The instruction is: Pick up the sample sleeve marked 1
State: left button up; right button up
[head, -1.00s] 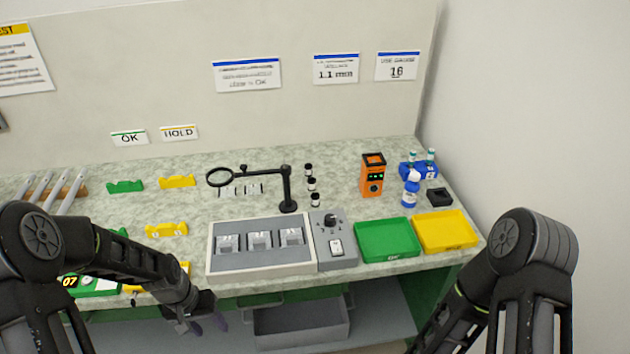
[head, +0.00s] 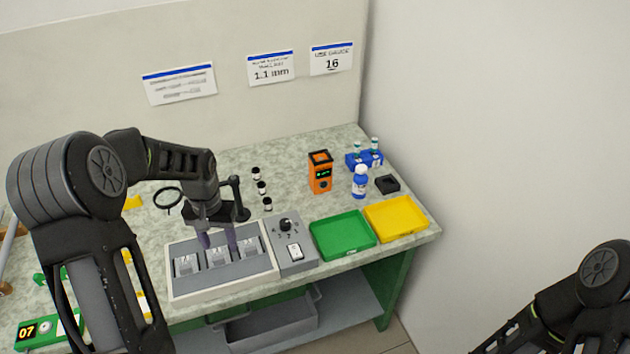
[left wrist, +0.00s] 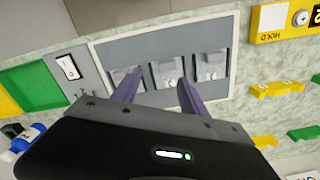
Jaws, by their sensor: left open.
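A grey fixture with a pale rim (head: 222,286) stands at the bench's front edge and has three bays. Each bay holds a small pale piece: left (head: 187,265), middle (head: 218,256) and right (head: 248,246). In the left wrist view the pieces also show (left wrist: 127,79), (left wrist: 166,72), (left wrist: 213,66). I cannot read a 1 on any of them, so I cannot tell which sleeve is marked 1. My left gripper (head: 218,242) is open and empty above the fixture, fingers pointing down. In the left wrist view its purple fingertips (left wrist: 160,77) are apart. My right gripper is out of view.
A control panel (head: 296,262), green tray (head: 342,236) and yellow tray (head: 395,218) lie right of the fixture. A magnifier ring (head: 159,204) and black-capped vials (head: 261,188) stand behind it. An orange device (head: 320,174) and blue-white bottle (head: 360,184) stand farther back.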

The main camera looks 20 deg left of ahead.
aim_at(261, 185)
jog(key=z, duration=0.45)
jog(key=i+j+z, duration=0.1)
jog(key=z, duration=0.35)
jog(key=j+z, duration=0.2)
jog(key=z, duration=0.2)
jog(key=i+j, duration=0.1)
jog(key=j, duration=0.35)
jog(key=j+u, duration=0.25)
jog(key=u, duration=0.15)
jog(key=i+j+u, duration=0.15)
jog(key=u, duration=0.3)
